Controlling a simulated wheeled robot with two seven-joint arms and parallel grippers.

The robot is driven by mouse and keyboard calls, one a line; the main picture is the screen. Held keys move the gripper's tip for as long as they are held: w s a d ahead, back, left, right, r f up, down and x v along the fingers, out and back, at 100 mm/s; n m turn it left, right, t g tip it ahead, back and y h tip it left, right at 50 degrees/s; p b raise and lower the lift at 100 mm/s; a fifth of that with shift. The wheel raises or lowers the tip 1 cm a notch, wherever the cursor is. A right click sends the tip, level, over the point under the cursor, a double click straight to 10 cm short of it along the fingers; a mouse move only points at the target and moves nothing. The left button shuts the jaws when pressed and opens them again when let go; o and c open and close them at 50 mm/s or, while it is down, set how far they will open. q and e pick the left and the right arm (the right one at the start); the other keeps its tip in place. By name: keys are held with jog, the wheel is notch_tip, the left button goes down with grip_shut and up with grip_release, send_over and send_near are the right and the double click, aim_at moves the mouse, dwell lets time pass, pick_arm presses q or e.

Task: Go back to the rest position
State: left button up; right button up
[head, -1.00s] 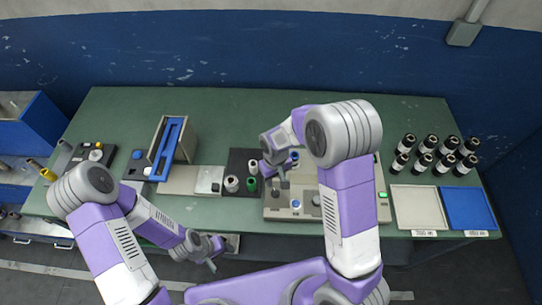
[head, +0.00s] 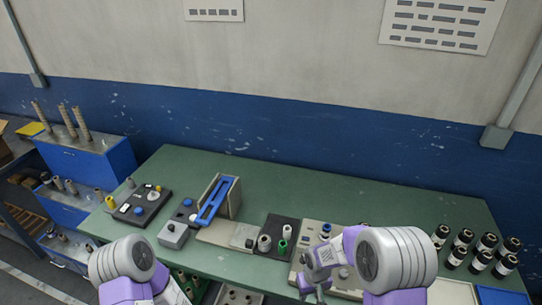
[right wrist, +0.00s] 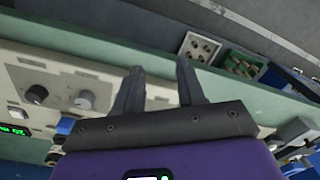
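My right gripper (right wrist: 158,82) shows in the right wrist view with its two fingers apart and nothing between them. In the head view my right gripper (head: 314,288) is low over the front of the beige control panel (head: 300,262), partly hidden by the arm. The panel also shows in the right wrist view (right wrist: 60,72), with grey knobs and a green display. My left arm (head: 125,262) comes in at the lower left of the head view. My left gripper is out of view below the frame.
The green table (head: 300,190) has free room along its back. Several dark bottles (head: 482,252) stand at the right, near a blue tray (head: 502,296). A blue-topped stand (head: 217,200) and a black plate (head: 143,204) sit left of centre. Blue shelving (head: 85,160) is at the left.

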pick_arm(q)
jog(key=f+b, duration=0.2)
jog(key=w+f+b, duration=0.1)
jog(key=f+b, duration=0.2)
jog(key=shift+w+f, duration=0.2)
jog(key=shift+f, duration=0.15)
pick_arm(e)
jog(key=s+a+f+m+y, duration=0.2)
jog(key=s+f+m, duration=0.3)
jog(key=s+f, duration=0.9)
notch_tip(320, 180, down, 3)
jog(key=shift+a+f+t+y, duration=0.15)
jog(key=shift+t+y, duration=0.15)
jog(key=shift+y, duration=0.6)
